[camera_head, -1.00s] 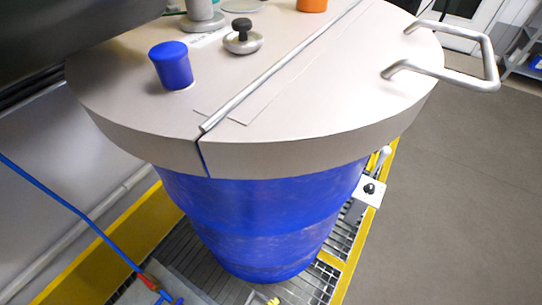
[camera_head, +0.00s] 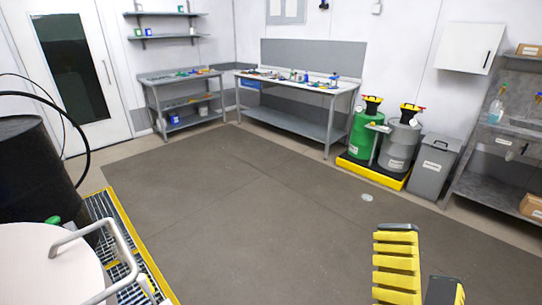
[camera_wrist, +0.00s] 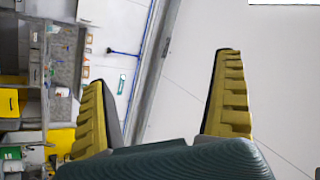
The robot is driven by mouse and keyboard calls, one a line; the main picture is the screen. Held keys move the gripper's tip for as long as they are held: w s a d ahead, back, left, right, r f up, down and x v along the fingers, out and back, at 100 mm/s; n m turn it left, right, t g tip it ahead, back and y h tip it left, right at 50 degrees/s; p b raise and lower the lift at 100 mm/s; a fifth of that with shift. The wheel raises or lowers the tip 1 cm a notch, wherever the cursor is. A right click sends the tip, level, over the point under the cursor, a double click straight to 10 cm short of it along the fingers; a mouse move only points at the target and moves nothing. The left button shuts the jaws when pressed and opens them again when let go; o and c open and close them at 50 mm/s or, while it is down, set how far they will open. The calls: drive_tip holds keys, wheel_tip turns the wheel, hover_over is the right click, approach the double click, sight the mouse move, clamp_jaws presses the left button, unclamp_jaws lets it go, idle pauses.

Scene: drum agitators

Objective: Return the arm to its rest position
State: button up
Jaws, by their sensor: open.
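My gripper (camera_head: 420,265) shows at the bottom right of the head view, with yellow ribbed fingers raised over the open floor. In the wrist view my gripper (camera_wrist: 160,105) has its two yellow fingers spread wide apart. Nothing is between them, and they touch nothing. The rest of my arm is out of the head view.
The pale drum lid (camera_head: 40,270) with its metal handle (camera_head: 95,250) is at the lower left, beside a black drum (camera_head: 35,170) and yellow-edged grating (camera_head: 130,245). Green (camera_head: 362,135) and grey drums (camera_head: 398,145) stand by the far wall. The middle floor (camera_head: 250,210) is clear.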

drive_tip(key=w+a+n+t+y, duration=0.2)
drive_tip(key=a+n+y, duration=0.7)
drive_tip(key=n, duration=0.6)
wheel_tip(320, 180, up, 38)
drive_tip(key=d+p, duration=0.1)
drive_tip(key=p, duration=3.6)
drive_tip(key=shift+d+y+p, duration=0.2)
drive_tip(key=shift+y+p, duration=0.1)
drive_tip(key=shift+p, duration=0.05)
